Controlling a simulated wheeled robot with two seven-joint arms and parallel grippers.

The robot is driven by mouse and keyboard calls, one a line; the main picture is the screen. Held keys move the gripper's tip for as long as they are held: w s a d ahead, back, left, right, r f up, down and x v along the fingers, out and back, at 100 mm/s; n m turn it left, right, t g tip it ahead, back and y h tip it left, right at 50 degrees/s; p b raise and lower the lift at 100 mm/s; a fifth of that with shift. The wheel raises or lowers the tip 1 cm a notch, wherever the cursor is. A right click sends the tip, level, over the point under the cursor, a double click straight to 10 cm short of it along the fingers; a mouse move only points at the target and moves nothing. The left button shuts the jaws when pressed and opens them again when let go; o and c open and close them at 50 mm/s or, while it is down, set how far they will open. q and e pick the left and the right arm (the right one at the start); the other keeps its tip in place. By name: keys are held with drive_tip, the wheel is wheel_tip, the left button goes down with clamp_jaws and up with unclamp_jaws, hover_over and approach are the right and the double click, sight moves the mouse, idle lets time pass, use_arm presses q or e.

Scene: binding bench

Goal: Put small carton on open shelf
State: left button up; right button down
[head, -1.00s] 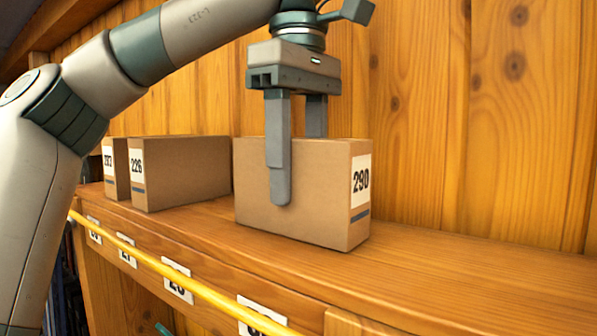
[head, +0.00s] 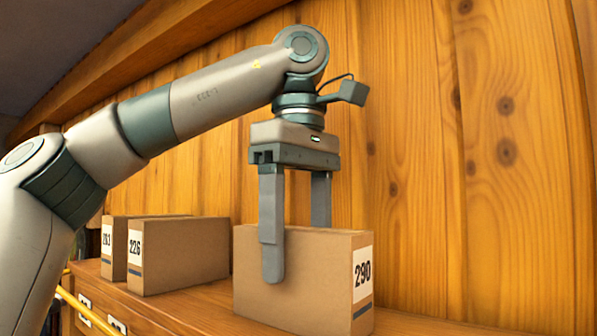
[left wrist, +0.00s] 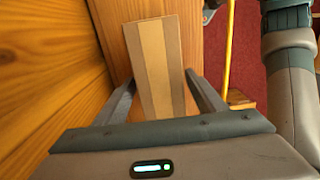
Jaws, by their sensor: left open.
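A small brown carton labelled 290 (head: 325,265) stands upright on the wooden shelf (head: 413,324). My left gripper (head: 296,254) is open and points down over it, with one finger in front of the carton and the other behind its top edge. In the left wrist view the carton's taped top (left wrist: 158,62) lies between and beyond the two open fingers (left wrist: 160,98). I cannot tell whether the fingers touch it. My right gripper is not in view.
Two more cartons, labelled 226 (head: 185,254) and 203 (head: 113,245), stand to the left on the same shelf. A plank wall (head: 420,130) rises behind. A yellow bar (head: 88,309) runs along the shelf front. The shelf right of carton 290 is clear.

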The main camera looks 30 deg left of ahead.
use_arm(q)
drive_tip(key=shift+r, duration=4.95)
drive_tip(key=shift+s+r, duration=0.1)
drive_tip(key=shift+r, duration=0.15)
